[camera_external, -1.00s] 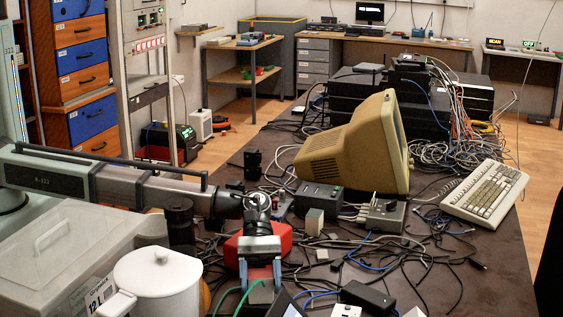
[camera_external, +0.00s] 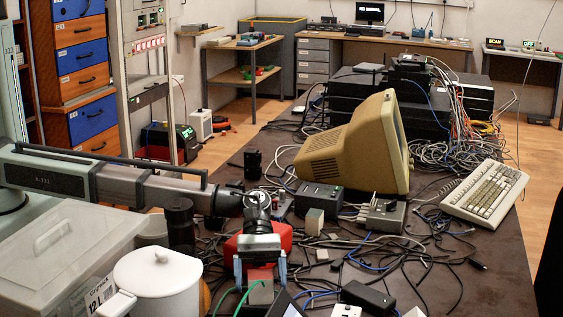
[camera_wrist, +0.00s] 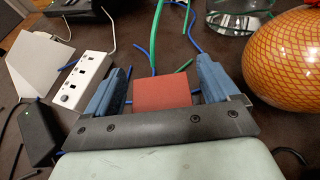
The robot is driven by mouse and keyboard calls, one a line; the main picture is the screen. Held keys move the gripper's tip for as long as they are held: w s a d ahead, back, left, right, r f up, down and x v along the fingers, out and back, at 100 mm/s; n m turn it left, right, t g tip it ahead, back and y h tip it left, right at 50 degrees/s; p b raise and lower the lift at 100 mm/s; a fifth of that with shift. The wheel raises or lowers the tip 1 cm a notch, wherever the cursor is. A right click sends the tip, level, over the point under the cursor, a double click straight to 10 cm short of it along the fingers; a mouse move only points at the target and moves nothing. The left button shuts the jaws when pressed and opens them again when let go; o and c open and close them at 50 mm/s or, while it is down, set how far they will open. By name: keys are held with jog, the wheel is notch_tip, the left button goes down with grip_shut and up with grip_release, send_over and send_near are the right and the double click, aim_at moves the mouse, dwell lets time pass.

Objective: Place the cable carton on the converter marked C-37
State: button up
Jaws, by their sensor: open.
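My gripper (camera_external: 260,277) is open, pointing down over the near part of the dark table. In the wrist view my gripper (camera_wrist: 165,85) has a blue-grey finger on either side of a small reddish-brown block (camera_wrist: 162,93). A gap shows at each side of the block. I cannot tell for sure that this block is the cable carton. In the external view a small greyish block (camera_external: 261,293) shows below the fingers. No C-37 marking is readable, so I cannot tell which box is that converter.
A white pot (camera_external: 158,283) and a clear lidded bin (camera_external: 70,245) stand left of the gripper. A black adapter (camera_external: 368,298) lies to the right. An orange netted ball (camera_wrist: 290,60) and a white power strip (camera_wrist: 88,80) flank the fingers. Loose cables cover much of the table.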

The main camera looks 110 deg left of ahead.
jog(key=v, duration=1.1)
jog(key=shift+a, duration=0.25)
